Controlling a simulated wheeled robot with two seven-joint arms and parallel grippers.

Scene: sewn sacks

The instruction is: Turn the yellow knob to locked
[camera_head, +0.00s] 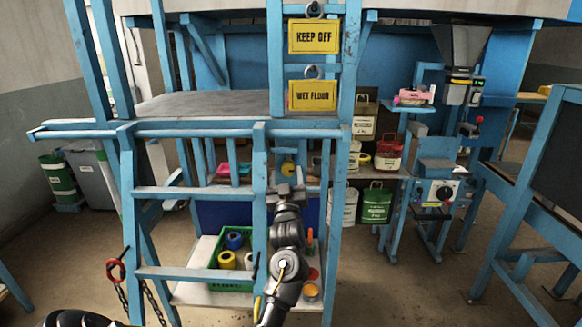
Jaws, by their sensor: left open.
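A small round yellow thing (288,169), which may be the yellow knob, shows behind the blue frame just above my left gripper. Its pointer and any lock marking are too small to read. My left gripper (286,190) is open and appears empty, with its fingers pointing up and away just below the yellow thing in the picture. I cannot tell whether they touch. My right gripper is not in view.
Blue ladder rungs (193,193) and posts stand close around my arm. A green crate (233,288) with rolls sits on the low shelf. A machine with a dial (444,193) stands right. Yellow signs (314,37) hang above. Open floor lies at lower right.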

